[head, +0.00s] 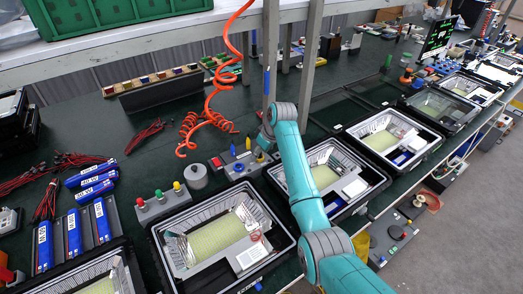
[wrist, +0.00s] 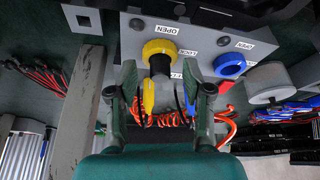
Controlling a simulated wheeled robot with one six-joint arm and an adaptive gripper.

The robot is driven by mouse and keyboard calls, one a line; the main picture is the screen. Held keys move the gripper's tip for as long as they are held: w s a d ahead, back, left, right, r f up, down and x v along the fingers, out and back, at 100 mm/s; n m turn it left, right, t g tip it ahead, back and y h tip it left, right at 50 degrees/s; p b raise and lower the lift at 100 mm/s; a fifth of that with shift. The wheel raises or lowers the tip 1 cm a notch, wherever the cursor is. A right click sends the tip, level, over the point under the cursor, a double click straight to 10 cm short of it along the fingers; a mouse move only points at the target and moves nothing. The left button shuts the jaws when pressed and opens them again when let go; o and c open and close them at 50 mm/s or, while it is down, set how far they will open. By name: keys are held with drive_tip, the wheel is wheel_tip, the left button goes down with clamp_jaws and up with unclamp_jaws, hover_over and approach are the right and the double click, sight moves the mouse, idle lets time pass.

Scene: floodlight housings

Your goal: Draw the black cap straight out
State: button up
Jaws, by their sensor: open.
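In the wrist view a black cap (wrist: 160,66) sits at the centre of a yellow collar (wrist: 160,48) on a light grey panel (wrist: 205,37). My gripper (wrist: 160,78) is open, with one finger on each side of the cap's line. Clear gaps show between each finger and the cap; I cannot tell the depth between them. A yellow tapered piece (wrist: 148,95) shows below the cap, between the fingers. In the head view my arm reaches the small grey unit with blue and yellow parts (head: 239,167); the cap and fingers cannot be made out there.
A blue collar (wrist: 229,65) and a grey cylinder (wrist: 270,84) stand right of the fingers in the wrist view. A grey post (wrist: 75,115) is at left. Red coiled hose (head: 205,125) hangs nearby. Open floodlight housings (head: 222,240) line the bench edge.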

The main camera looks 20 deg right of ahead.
clamp_jaws()
drive_tip(key=shift+r, duration=2.25)
